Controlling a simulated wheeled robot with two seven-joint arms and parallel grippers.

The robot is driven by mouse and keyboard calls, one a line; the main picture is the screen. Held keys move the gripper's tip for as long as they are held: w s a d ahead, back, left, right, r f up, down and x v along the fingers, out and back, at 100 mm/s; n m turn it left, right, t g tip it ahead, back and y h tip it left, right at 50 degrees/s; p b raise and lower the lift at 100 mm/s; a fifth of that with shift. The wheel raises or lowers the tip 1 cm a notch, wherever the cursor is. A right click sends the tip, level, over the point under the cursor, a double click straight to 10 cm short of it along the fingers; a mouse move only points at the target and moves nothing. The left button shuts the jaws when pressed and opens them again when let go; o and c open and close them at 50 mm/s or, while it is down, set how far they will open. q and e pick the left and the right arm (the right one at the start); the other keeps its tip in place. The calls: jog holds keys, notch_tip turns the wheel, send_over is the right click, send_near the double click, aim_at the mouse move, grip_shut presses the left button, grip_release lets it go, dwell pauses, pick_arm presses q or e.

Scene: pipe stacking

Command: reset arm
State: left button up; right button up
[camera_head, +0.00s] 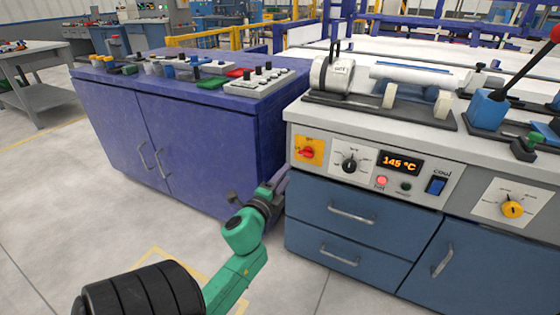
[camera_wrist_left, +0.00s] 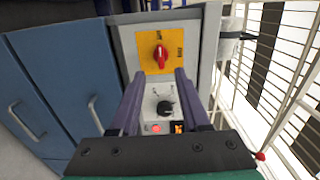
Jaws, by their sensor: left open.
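My left gripper (camera_head: 279,187) hangs in front of the left edge of the machine cabinet, below its control panel (camera_head: 330,178). In the left wrist view its two dark purple fingers (camera_wrist_left: 159,75) are spread apart with nothing held between them. Between and beyond them show the red rotary switch (camera_wrist_left: 160,55) on a yellow plate and a black knob (camera_wrist_left: 165,108). The fingers look apart from the panel, but the exact gap cannot be told. The green left arm (camera_head: 230,280) reaches up from the bottom in the head view. My right gripper is not in view.
A purple cabinet (camera_head: 180,135) with small parts on top stands left. The blue drawers (camera_head: 345,210) are right of the gripper. The display (camera_head: 400,163) reads 145 °C. Floor (camera_head: 60,220) is free at left.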

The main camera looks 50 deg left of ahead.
pick_arm(q)
jog(key=v, duration=0.3)
dwell(0.5)
notch_tip(320, 180, down, 11)
jog(key=s+d+n+g, duration=0.2)
jog(key=n+g, duration=0.4)
jog(key=n, duration=0.1)
jog(key=s+d+f+n+g+h+p, duration=0.1)
jog(key=s+d+f+n+g+h, duration=0.2)
jog(key=s+d+f+g, duration=0.35)
jog(key=s+d+f+n+g+h+p, duration=0.1)
jog(key=s+d+f+n+g+h, duration=0.2)
jog(key=s+d+f, duration=0.7)
jog(key=s+a+m+p, duration=0.1)
jog(key=s+a+p, duration=0.3)
jog(key=s+p, duration=0.9)
jog(key=p, duration=1.1)
jog(key=shift+s+f+p, duration=0.2)
jog(key=shift+f+p, duration=0.05)
jog(key=shift+p, duration=0.1)
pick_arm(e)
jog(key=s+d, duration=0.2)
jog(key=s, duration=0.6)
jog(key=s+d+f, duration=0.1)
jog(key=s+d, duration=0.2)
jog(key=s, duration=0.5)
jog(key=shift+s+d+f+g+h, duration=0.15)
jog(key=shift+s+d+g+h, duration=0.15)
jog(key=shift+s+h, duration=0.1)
